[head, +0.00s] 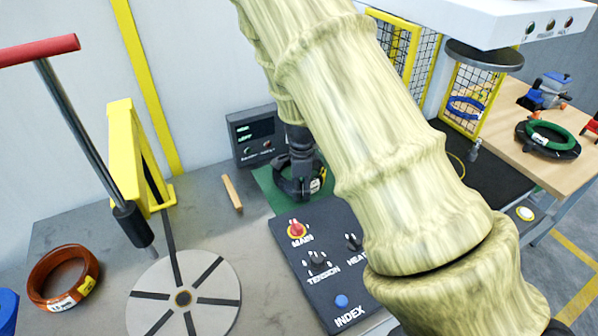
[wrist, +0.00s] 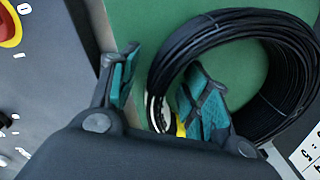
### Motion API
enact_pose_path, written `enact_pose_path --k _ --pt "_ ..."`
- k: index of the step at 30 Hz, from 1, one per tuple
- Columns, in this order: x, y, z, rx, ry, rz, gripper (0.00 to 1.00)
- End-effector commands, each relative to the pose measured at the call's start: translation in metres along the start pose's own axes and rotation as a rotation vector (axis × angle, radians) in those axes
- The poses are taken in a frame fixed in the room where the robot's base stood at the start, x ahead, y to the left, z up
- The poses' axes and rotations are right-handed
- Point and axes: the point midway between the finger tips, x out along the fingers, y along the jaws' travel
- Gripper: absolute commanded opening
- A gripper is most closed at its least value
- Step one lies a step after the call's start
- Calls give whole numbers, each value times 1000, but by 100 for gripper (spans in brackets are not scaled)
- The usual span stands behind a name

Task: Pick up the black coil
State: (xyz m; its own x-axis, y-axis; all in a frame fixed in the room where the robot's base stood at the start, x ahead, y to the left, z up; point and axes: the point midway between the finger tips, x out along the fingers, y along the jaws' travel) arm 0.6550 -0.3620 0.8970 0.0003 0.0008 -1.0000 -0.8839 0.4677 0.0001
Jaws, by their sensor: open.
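The black coil (head: 288,188) lies on a green mat (head: 263,180) in front of the grey control box. In the wrist view the coil (wrist: 277,100) is a thick ring of black strands with a white and yellow label on its near left side. My gripper (head: 300,183) points down at the coil in the head view. In the wrist view my gripper (wrist: 160,88) is open, with teal finger pads. The left finger is outside the ring over the mat and the right finger is at the ring's opening. The coil's left side lies between them. Contact cannot be told.
A dark panel (head: 330,262) with knobs and a red button stands close in front of the mat. The control box (head: 255,135) is behind, and a wooden stick (head: 232,193) lies left. An orange-brown coil (head: 62,278) and a round slotted plate (head: 205,300) are further left.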

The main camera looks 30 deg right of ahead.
Motion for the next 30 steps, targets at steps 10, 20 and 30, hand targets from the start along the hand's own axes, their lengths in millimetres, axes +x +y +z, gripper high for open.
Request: enact_pose_path --k 10,20,30 --pt "2 0 0 0 0 0 37" --pt "2 0 0 0 0 0 0" --pt "1 -1 -1 1 0 -3 0"
